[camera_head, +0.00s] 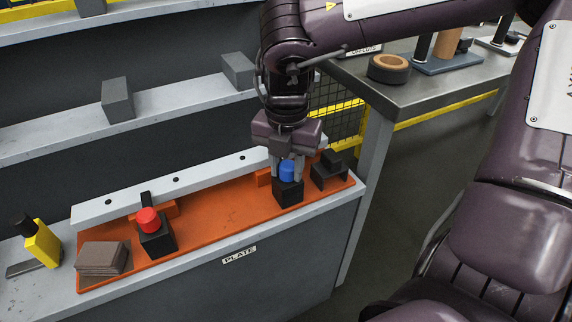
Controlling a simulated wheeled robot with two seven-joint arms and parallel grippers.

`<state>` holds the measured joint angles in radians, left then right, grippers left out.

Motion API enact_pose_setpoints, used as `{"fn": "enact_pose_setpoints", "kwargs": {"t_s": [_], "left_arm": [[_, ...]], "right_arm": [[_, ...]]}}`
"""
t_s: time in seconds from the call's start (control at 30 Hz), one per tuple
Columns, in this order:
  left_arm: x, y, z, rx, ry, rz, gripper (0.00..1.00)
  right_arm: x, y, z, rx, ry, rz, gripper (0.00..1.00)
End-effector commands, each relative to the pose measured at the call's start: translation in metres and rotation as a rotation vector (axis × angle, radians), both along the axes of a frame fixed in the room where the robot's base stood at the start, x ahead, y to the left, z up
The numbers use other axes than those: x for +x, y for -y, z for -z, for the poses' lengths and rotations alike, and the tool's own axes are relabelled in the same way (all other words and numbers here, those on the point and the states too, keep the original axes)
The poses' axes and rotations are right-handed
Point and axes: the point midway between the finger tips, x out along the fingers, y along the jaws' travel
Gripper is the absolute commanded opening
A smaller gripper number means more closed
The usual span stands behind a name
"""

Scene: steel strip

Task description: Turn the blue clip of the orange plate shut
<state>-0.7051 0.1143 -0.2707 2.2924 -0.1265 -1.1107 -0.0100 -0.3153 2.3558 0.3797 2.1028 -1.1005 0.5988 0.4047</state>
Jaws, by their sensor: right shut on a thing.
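The orange plate (215,221) lies on the grey steel strip along the front of the bench. The blue clip (287,171) is a blue knob on a black block (288,192) near the plate's right part. My right gripper (287,172) comes down from above with its fingers on either side of the blue knob, shut on it. The fingers partly hide the knob, and I cannot tell how far it is turned. A red knob (148,220) on another black block stands at the plate's left part. My left gripper is not in view.
A stack of brown pads (103,258) sits at the plate's left end. A dark block (329,171) stands just right of the gripper. A yellow bottle-like object (42,243) stands far left. Shelves with grey blocks (117,99) rise behind. A steel table (412,92) is at upper right.

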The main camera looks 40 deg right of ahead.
Motion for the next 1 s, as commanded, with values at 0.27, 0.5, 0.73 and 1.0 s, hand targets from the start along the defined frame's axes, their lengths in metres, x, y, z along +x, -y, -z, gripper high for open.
{"fn": "enact_pose_setpoints", "kwargs": {"t_s": [0.27, 0.5, 0.73, 1.0], "left_arm": [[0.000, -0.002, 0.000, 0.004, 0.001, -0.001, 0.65], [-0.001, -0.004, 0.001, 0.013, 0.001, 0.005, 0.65], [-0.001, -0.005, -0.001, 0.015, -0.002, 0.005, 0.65], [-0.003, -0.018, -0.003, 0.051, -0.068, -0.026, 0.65]], "right_arm": [[0.003, 0.005, -0.003, -0.013, 0.011, 0.017, 0.34], [0.002, 0.003, -0.002, -0.009, 0.008, 0.011, 0.52], [0.002, 0.002, -0.006, -0.007, 0.006, 0.007, 0.52], [0.003, 0.004, -0.051, -0.009, 0.010, 0.009, 0.52]]}}
